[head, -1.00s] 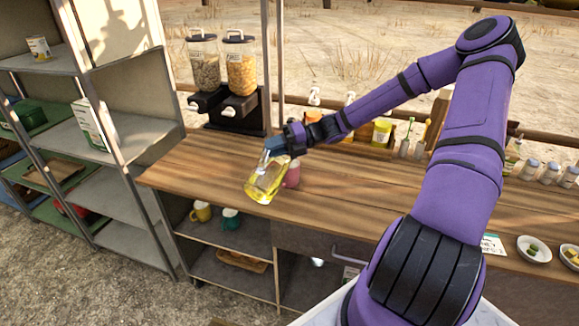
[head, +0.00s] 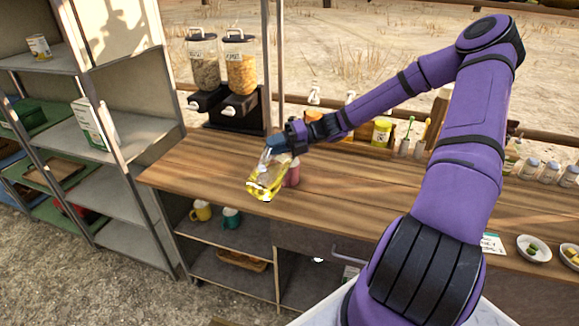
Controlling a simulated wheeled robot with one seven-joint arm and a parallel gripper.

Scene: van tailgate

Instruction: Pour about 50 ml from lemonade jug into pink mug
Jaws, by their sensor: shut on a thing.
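The lemonade jug (head: 265,184) is clear with yellow liquid inside. My gripper (head: 274,150) is shut on it near its upper part and holds it above the front edge of the wooden counter. The jug is tilted in the head view. The pink mug (head: 292,174) stands on the counter just right of the jug and partly behind it. The jug and my gripper hide part of the mug. I cannot tell whether any liquid is in the mug.
Two cereal dispensers (head: 221,75) stand at the counter's back left. A yellow-labelled jar (head: 381,131) and other items line the back. Yellow (head: 201,211) and teal (head: 231,217) mugs sit on the shelf below. The counter (head: 200,165) is clear left of the jug.

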